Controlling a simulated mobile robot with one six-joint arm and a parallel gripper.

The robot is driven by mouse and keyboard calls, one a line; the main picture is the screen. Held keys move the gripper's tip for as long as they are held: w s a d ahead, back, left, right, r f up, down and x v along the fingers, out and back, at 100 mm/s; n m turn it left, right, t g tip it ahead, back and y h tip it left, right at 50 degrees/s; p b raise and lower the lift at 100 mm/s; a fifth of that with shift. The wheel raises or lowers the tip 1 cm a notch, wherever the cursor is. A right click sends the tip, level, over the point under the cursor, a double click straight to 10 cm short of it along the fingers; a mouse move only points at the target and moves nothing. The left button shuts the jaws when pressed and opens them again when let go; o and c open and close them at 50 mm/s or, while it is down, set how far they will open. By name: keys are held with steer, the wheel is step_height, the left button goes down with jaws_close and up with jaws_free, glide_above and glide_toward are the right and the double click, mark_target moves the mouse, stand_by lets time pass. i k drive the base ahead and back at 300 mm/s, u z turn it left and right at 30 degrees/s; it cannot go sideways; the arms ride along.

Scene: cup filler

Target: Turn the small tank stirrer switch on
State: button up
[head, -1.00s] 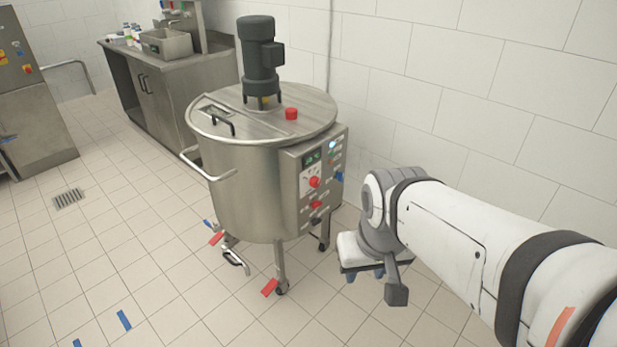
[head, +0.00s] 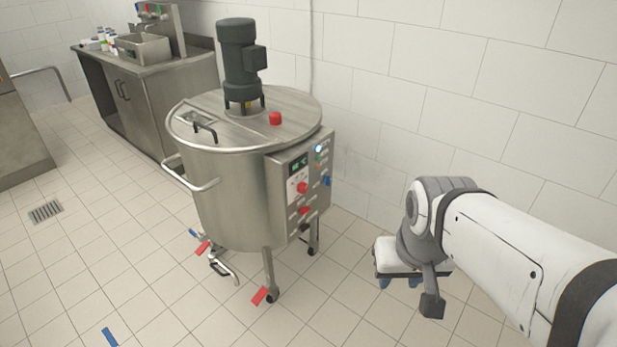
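The small tank (head: 228,195) is a round steel vessel on wheeled legs, with a dark stirrer motor (head: 237,58) upright on its lid. A control panel (head: 301,184) on its right side has a small display, red knobs (head: 303,187), a lit white-blue button (head: 318,148) and a blue switch (head: 327,181). Which of these is the stirrer switch cannot be read. My gripper (head: 408,282) is to the right of the panel, apart from it, and points down over the floor. Its fingers are small and partly hidden, so its opening cannot be told.
A red button (head: 275,118) sits on the tank lid. A steel handle (head: 190,172) sticks out at the tank's left. A counter with a sink (head: 148,47) stands behind. A tiled wall (head: 430,100) bounds the right. The floor (head: 190,320) in front is mostly clear.

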mark_target(303, 228)
steer(key=u, duration=0.05)
steer(key=i, duration=0.95)
steer(key=z, duration=0.05)
